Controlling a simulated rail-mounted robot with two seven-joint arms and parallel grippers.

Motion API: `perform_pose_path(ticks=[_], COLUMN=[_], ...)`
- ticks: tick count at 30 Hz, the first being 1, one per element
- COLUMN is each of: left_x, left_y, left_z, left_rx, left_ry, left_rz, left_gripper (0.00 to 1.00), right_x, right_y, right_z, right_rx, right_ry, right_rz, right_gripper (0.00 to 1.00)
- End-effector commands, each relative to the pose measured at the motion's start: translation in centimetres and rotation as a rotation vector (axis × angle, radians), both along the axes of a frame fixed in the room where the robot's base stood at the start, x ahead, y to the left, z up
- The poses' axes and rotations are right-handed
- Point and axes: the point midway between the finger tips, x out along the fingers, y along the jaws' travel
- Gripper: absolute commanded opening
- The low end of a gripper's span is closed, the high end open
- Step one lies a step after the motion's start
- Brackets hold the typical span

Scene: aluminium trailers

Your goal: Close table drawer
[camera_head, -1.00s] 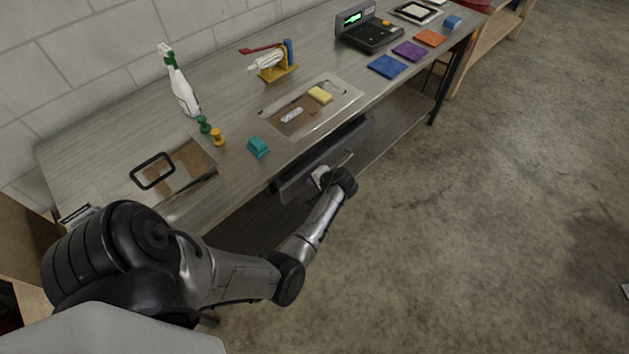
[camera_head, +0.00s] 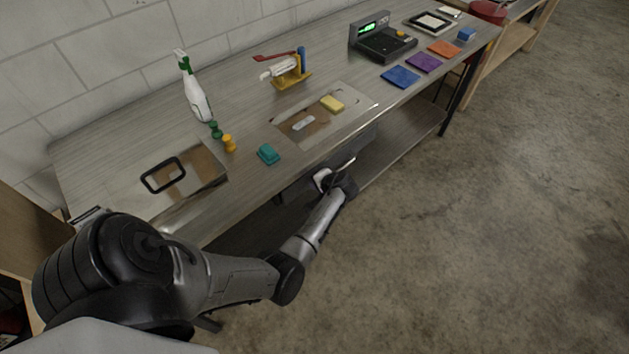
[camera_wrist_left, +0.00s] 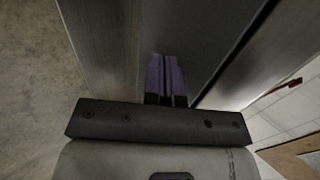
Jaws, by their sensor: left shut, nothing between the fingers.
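The table drawer (camera_head: 293,189) sits under the front edge of the steel table (camera_head: 110,150). Its front is close below the tabletop edge, and little or none of its inside shows. A bar handle (camera_head: 346,164) runs along the front. My left gripper (camera_head: 321,180) is at the drawer front beside the handle. In the left wrist view its fingers (camera_wrist_left: 166,75) are together and empty, against or very near a grey metal panel (camera_wrist_left: 200,30). I cannot tell whether they touch it. Whether a small gap remains at the drawer is hidden. My right gripper is out of view.
On the tabletop are a spray bottle (camera_head: 196,100), a teal block (camera_head: 268,154), a yellow sponge (camera_head: 332,103), a scale (camera_head: 383,43) and coloured cloths (camera_head: 400,77). A lower shelf (camera_head: 400,150) is under the table. The concrete floor in front is clear.

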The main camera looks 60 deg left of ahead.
Motion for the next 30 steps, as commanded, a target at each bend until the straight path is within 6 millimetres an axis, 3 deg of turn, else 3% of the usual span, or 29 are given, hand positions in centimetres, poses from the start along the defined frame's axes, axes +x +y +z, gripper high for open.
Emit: perform_pose_path(ticks=[5,15,21,30], left_x=[0.8,2.0,2.4,2.6], left_y=[-3.4,-7.9,-9.4,-10.0], left_z=[0.6,5.0,6.4,6.9], left_rx=[-0.004,-0.004,-0.004,-0.003], left_ry=[-0.003,-0.005,-0.004,-0.004], left_rz=[0.001,0.001,0.001,0.001], left_gripper=[0.00,0.00,0.00,0.00], right_x=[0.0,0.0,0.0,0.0], right_y=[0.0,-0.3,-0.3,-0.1], right_z=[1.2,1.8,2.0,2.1], right_rx=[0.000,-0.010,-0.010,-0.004], right_ry=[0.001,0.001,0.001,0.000], right_rz=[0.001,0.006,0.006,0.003], right_gripper=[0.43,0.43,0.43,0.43])
